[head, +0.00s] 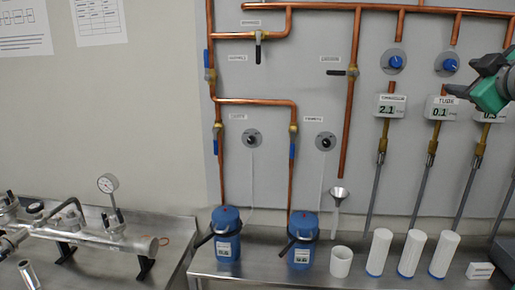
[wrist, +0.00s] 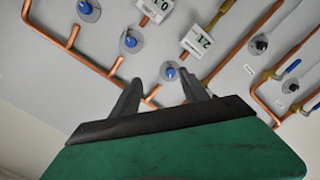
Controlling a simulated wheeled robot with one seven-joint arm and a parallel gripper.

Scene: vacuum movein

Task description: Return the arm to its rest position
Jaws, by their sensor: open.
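My gripper shows in the wrist view (wrist: 160,92), its two dark fingers spread apart with nothing between them. Behind the fingers is the grey panel with copper pipes and blue knobs. In the head view the green and dark end of my arm with my gripper (head: 452,91) is at the upper right edge, in front of the panel near the displays. Most of the arm is outside the head view.
The grey panel (head: 280,75) carries copper pipes, valves and displays. Two blue dewars (head: 226,240), a white cup (head: 341,262) and several white cylinders (head: 412,252) stand on the steel bench. A steel tube assembly with a gauge (head: 107,184) is at left.

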